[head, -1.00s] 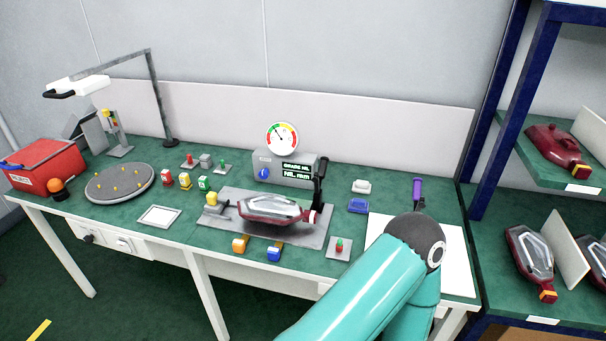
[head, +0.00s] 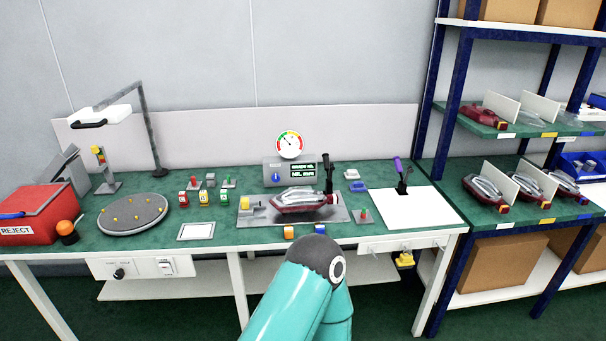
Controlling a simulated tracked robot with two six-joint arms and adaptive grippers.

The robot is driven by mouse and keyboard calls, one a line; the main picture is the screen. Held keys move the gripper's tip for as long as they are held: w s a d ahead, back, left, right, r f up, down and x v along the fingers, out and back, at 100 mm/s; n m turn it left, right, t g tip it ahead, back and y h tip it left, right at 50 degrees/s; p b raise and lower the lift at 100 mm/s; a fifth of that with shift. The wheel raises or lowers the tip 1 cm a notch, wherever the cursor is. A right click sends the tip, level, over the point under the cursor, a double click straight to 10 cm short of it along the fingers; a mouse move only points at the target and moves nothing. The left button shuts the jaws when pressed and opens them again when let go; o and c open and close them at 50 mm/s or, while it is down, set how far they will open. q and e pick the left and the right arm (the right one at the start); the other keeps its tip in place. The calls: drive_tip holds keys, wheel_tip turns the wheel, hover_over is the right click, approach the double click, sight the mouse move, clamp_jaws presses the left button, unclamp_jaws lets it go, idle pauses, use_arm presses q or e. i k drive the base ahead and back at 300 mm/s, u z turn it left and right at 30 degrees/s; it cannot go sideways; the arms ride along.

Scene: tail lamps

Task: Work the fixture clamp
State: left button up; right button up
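A dark red tail lamp with a clear lens (head: 300,201) lies on the grey fixture plate (head: 262,219) on the green bench. The fixture clamp's black handle (head: 328,172) stands upright at the lamp's right end. A teal arm of mine with a dark joint (head: 313,255) rises from the bottom in front of the bench. Neither of my grippers shows.
Behind the fixture stands a grey tester with a dial gauge (head: 289,145). A red reject box (head: 38,212) and a round grey turntable (head: 133,214) are at the left. A white mat (head: 410,207) lies at the right. Shelves with more lamps (head: 486,188) stand beyond the bench.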

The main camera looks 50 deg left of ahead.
sight(327, 163)
drive_tip(key=u, duration=0.1)
drive_tip(key=k, duration=0.5)
drive_tip(key=u, duration=0.7)
drive_tip(key=i, duration=1.05)
